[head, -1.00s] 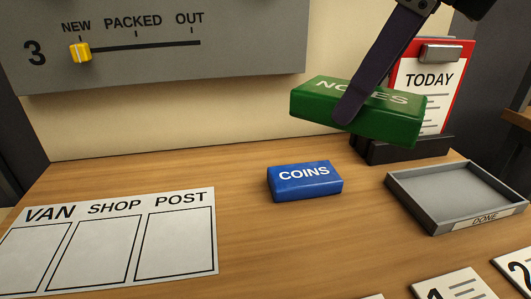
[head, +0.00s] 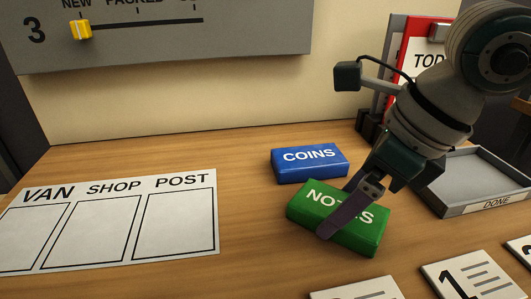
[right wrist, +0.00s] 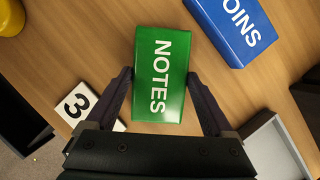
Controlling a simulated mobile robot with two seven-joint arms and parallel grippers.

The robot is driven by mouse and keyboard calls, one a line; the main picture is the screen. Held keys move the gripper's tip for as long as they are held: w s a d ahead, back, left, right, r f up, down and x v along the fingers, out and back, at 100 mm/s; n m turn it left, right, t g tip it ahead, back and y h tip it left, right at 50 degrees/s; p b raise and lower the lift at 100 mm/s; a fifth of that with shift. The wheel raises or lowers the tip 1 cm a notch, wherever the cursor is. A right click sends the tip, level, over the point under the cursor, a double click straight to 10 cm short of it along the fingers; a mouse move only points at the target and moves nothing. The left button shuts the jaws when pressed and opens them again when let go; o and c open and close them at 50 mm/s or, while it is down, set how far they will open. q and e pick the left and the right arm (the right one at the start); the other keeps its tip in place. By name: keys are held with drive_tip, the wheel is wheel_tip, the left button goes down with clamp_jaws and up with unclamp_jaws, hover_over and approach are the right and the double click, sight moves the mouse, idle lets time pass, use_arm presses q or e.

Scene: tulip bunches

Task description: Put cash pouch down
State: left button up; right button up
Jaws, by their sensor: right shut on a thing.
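The green pouch marked NOTES (head: 318,206) is on or just above the wooden table, in front of the blue pouch marked COINS (head: 309,162). I cannot tell whether it touches the wood. My right gripper (head: 340,215) is shut on the green pouch, one dark finger across its front side. In the right wrist view the green pouch (right wrist: 160,60) lies between both fingers (right wrist: 159,78), with the blue pouch (right wrist: 236,28) at upper right, apart from it. My left gripper is not in view.
A grey DONE tray (head: 462,210) is empty where visible, right of my right arm. A white VAN, SHOP, POST sheet (head: 112,186) lies at left, its boxes empty. Numbered cards, including card 1 (head: 468,278), line the front. A red clipboard (head: 412,40) stands behind my arm.

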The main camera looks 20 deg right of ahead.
drive_tip(key=shift+f, duration=0.1)
drive_tip(key=o, duration=1.1)
drive_tip(key=shift+o, duration=1)
drive_tip(key=shift+r, duration=0.35)
drive_tip(key=p+v, duration=0.1)
drive_tip(key=v, duration=1)
drive_tip(key=shift+r, duration=0.3)
drive_tip(key=shift+s+d, duration=0.1)
